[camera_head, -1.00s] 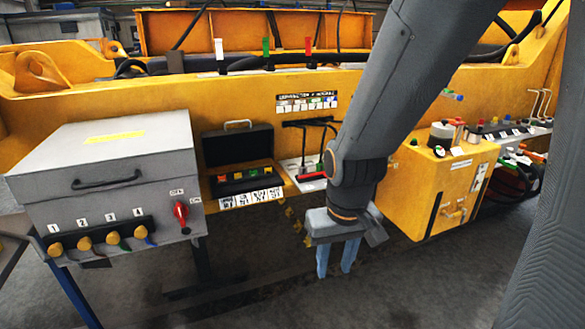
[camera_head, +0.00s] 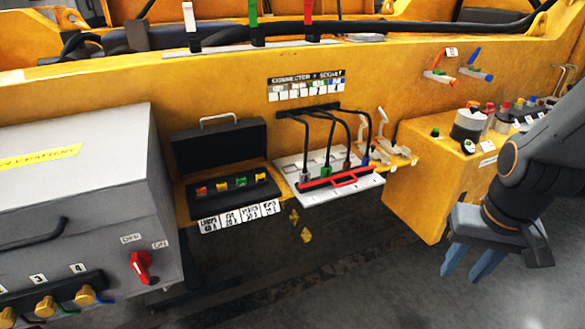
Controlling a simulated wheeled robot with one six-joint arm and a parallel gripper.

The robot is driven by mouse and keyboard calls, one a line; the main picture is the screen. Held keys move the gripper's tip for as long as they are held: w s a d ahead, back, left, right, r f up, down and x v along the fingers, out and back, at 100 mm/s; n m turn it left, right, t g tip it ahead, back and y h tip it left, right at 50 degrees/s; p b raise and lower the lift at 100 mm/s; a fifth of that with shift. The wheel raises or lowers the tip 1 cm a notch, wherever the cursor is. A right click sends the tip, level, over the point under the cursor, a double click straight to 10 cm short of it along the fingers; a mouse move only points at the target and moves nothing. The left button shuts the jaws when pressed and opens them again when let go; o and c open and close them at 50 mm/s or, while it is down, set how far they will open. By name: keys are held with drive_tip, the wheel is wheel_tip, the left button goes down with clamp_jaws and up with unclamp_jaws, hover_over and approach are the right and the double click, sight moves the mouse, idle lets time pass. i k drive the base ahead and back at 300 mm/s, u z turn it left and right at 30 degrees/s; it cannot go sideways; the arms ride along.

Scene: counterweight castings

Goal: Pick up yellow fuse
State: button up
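Several small coloured fuses sit in a row in an open black case (camera_head: 219,160). Orange-toned ones (camera_head: 201,190) are further left. White labels (camera_head: 240,217) run along the front below the case. My gripper (camera_head: 465,272) is at the right, well apart from the case, with its blue fingers pointing down. The fingers stand apart with nothing between them.
A grey box with a red switch (camera_head: 141,267) stands left of the case. Right of the case is a white connector panel (camera_head: 368,190) with black cables and a red bar. A yellow control box (camera_head: 425,185) is near my arm. The space before the case is clear.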

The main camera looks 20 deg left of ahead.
sight(260, 177)
drive_tip(key=z, duration=0.1)
drive_tip(key=i, duration=0.7)
drive_tip(key=u, duration=0.9)
drive_tip(key=i, duration=0.55)
drive_tip(key=u, duration=0.65)
